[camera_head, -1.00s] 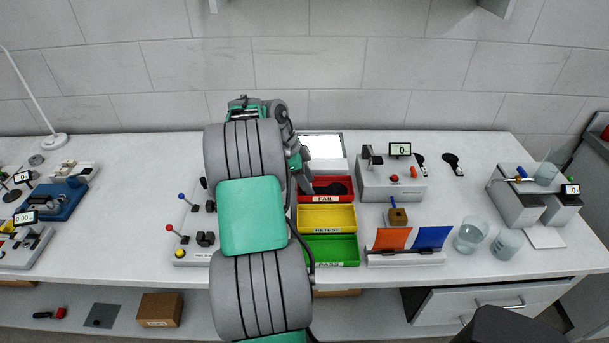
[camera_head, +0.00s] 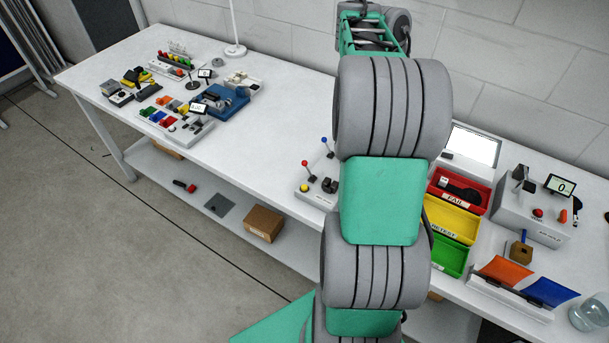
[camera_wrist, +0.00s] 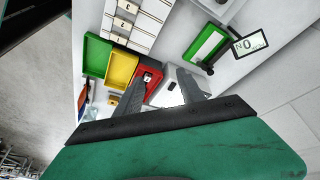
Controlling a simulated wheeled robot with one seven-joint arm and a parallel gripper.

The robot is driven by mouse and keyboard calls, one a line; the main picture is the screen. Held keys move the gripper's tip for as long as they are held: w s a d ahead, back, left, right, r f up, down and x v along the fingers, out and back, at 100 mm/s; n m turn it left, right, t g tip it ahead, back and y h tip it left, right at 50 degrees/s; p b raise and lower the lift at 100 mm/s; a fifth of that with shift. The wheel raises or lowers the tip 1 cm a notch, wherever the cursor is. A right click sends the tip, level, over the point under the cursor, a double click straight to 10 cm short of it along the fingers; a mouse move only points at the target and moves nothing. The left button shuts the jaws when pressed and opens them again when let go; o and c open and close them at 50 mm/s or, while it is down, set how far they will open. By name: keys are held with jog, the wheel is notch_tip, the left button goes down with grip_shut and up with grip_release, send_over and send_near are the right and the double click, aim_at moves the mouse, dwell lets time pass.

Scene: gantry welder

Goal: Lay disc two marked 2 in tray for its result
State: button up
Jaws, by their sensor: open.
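The red FAIL tray (camera_head: 462,182) holds a dark rounded object (camera_head: 462,194); I cannot read any mark on it, so I cannot tell whether it is disc two. The yellow RETEST tray (camera_head: 450,222) and green PASS tray (camera_head: 446,262) stand in front of it, partly behind my arm. In the wrist view, the red tray (camera_wrist: 154,68), yellow tray (camera_wrist: 121,68) and green tray (camera_wrist: 97,56) lie beyond my gripper (camera_wrist: 166,72). One finger overlaps the red tray. In the head view, my arm hides the gripper.
A grey tester with a display reading 0 (camera_head: 561,185) stands right of the trays. An orange and a blue panel (camera_head: 552,292) are in front of it. A lever box (camera_head: 316,184) is left of my arm. Several devices, including a blue one (camera_head: 216,104), crowd the bench's far left.

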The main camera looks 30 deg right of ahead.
jog(key=w+a+n+t+y, duration=0.1)
jog(key=w+a+n+t, duration=0.15)
jog(key=a+n, duration=0.8)
jog(key=w+a+n+t, duration=0.1)
jog(key=a+n+t, duration=0.3)
jog(key=a, duration=1.2)
jog(key=s+a+f+n+y, duration=0.1)
jog(key=s+a+n, duration=0.1)
jog(key=a+n, duration=0.2)
jog(key=s+a+f+n+y, duration=0.1)
jog(key=s+a+f+n, duration=0.1)
jog(key=a, duration=0.6)
jog(key=shift+s+n+y, duration=0.3)
jog(key=shift+s+n, duration=0.2)
jog(key=shift+n, duration=0.65)
jog(key=shift+g, duration=0.25)
